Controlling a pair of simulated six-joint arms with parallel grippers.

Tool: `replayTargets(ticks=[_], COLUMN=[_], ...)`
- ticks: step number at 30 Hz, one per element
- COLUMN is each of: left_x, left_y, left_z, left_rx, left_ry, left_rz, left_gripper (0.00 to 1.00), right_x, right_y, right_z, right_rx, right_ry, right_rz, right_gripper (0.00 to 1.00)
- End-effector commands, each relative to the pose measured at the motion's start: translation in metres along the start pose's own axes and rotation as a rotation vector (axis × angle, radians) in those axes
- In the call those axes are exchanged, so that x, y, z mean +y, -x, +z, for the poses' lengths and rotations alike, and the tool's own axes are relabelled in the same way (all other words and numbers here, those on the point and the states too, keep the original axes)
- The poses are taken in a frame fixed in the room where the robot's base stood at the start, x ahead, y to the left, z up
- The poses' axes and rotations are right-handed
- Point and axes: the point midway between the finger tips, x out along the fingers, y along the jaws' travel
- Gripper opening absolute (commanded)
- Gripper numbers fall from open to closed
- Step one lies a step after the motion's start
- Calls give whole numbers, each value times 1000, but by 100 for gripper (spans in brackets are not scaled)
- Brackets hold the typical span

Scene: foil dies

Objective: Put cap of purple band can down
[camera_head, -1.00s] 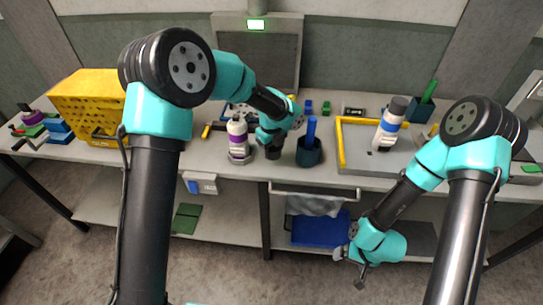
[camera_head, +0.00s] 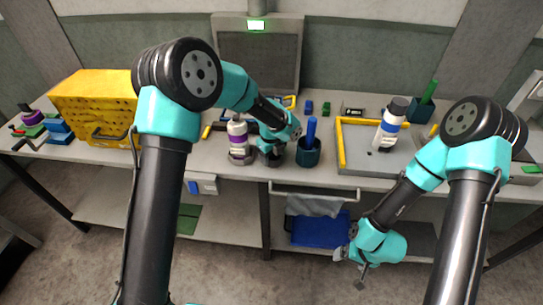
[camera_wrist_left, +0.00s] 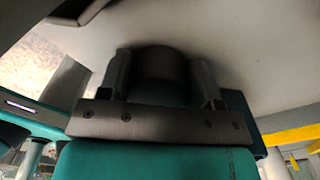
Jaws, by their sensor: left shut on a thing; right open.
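The purple band can (camera_head: 238,140) stands upright on the bench, white with a purple band, and its top has no dark cap. My left gripper (camera_head: 271,148) is just right of the can, pointing down and shut on the dark cap (camera_head: 277,159). In the left wrist view the cap (camera_wrist_left: 160,66) is a dark round shape between the two fingers, close to the pale bench surface. I cannot tell whether it touches the bench. My right gripper (camera_head: 352,265) is open and empty, low in front of the bench.
A dark blue cup (camera_head: 308,153) with a blue stick stands close right of the left gripper. A blue band can (camera_head: 390,124) stands in a grey tray with a yellow edge (camera_head: 341,145). A yellow crate (camera_head: 95,100) is at the left.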

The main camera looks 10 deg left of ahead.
Motion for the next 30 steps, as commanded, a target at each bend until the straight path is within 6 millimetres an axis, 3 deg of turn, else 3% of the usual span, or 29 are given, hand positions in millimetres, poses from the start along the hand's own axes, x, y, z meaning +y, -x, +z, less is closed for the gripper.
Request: replayTargets(ticks=[2, 3, 11, 23, 30], left_x=[0, 0, 0, 0, -1], left_y=[-2, -3, -3, 5, 38], left_z=[0, 0, 0, 0, 0], left_rx=[0, 0, 0, 0, -1], left_ry=[0, 0, 0, 0, 0], left_rz=[1, 0, 1, 0, -3], left_gripper=[37, 60, 84, 84, 84], right_x=[0, 0, 0, 0, 0], right_y=[0, 0, 0, 0, 0], right_z=[0, 0, 0, 0, 0], right_rx=[0, 0, 0, 0, 0], right_ry=[0, 0, 0, 0, 0], right_rz=[0, 0, 0, 0, 0], right_gripper=[94, 94, 94, 94, 94])
